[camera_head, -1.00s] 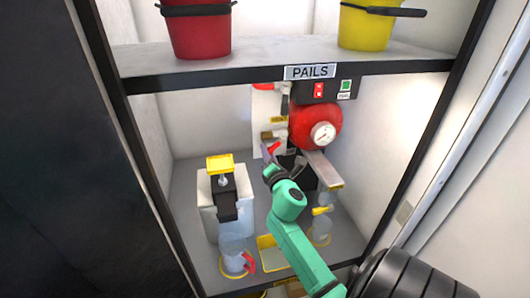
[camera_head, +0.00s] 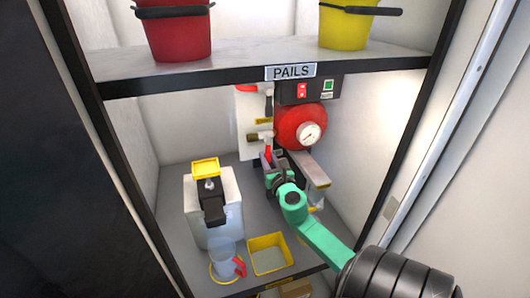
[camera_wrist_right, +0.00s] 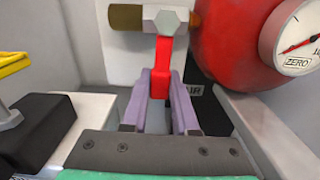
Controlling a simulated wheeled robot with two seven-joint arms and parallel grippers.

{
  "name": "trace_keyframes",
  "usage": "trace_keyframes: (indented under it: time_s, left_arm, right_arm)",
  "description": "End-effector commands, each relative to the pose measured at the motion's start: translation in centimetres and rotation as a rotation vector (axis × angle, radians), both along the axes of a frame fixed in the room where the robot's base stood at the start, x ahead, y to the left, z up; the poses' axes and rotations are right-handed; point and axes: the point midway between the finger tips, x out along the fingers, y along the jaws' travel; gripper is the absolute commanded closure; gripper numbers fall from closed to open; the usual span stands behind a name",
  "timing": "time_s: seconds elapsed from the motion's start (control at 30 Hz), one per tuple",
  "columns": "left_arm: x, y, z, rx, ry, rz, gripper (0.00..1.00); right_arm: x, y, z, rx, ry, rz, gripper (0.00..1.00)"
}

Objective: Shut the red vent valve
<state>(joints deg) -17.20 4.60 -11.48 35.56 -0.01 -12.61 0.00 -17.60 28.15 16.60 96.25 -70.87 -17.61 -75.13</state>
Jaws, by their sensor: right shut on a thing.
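The red vent valve handle (camera_wrist_right: 161,70) hangs straight down from a hex nut on a brass fitting (camera_wrist_right: 125,17) in the right wrist view. In the head view the handle (camera_head: 268,153) shows small, below the brass fitting and left of the red tank. My right gripper (camera_wrist_right: 160,92) has its two purple fingers on either side of the handle's lower end and is shut on it. In the head view my right gripper (camera_head: 270,160) reaches in from the lower right and partly hides the handle's tip. My left gripper is not in view.
The red tank (camera_head: 292,128) with a round gauge (camera_head: 310,133) sits right of the handle. A white container (camera_head: 228,220) with a yellow top, a clear jug (camera_head: 226,262) and a yellow tray (camera_head: 270,267) stand left and in front. The pails shelf (camera_head: 170,80) runs above.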

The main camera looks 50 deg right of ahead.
Motion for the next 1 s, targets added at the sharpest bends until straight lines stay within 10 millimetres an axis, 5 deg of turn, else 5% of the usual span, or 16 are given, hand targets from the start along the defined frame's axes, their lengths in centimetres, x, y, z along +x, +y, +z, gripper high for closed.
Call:
trace_keyframes:
  time_s: [0.63,0.67,0.7,1.0]
  left_arm:
    - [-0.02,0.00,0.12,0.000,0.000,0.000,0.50]
    - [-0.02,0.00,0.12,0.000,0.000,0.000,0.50]
    - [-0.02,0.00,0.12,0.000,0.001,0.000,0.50]
    - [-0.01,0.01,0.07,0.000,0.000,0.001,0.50]
  right_arm:
    - [-0.11,-0.58,0.88,-0.057,0.012,-0.008,1.00]
    - [-0.11,-0.58,0.89,-0.057,0.012,-0.008,0.61]
    - [-0.12,-0.58,0.86,-0.056,0.013,-0.008,0.46]
    - [-0.18,-0.43,0.32,-0.049,0.020,-0.004,0.43]
